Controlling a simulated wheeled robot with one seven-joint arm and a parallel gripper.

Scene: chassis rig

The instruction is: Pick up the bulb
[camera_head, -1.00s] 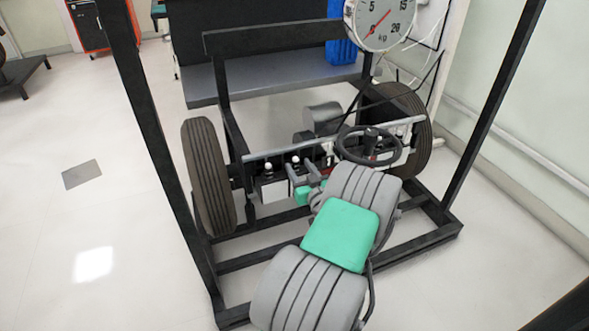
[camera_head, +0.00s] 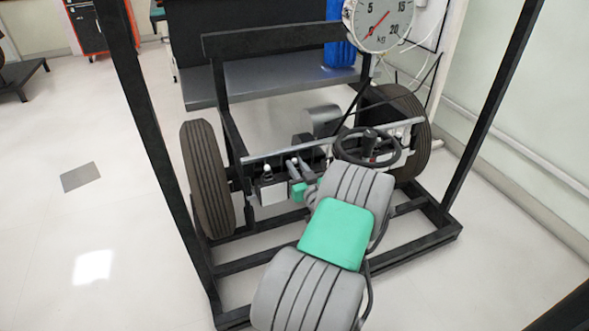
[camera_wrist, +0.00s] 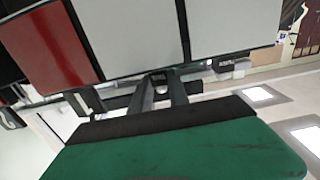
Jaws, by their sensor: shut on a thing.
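My gripper (camera_head: 294,162) is at the bar between the two wheels, to the right of centre-left on the rig. It is shut on a bulb, mostly hidden by the fingers; a small pale and dark piece of the bulb (camera_wrist: 161,88) shows between the fingertips in the wrist view. The fingers of my gripper (camera_wrist: 162,80) point away from the camera there. Another small white bulb (camera_head: 268,171) stands upright to the left of my gripper, above a pale box. I cannot tell whether the held bulb still touches its seat.
The black chassis frame (camera_head: 250,260) surrounds the work spot, with tyres at left (camera_head: 207,180) and right (camera_head: 408,130). A steering wheel (camera_head: 367,147) is close to the right. A grey shelf (camera_head: 275,80) and a dial scale (camera_head: 381,20) stand behind. Open floor lies at left.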

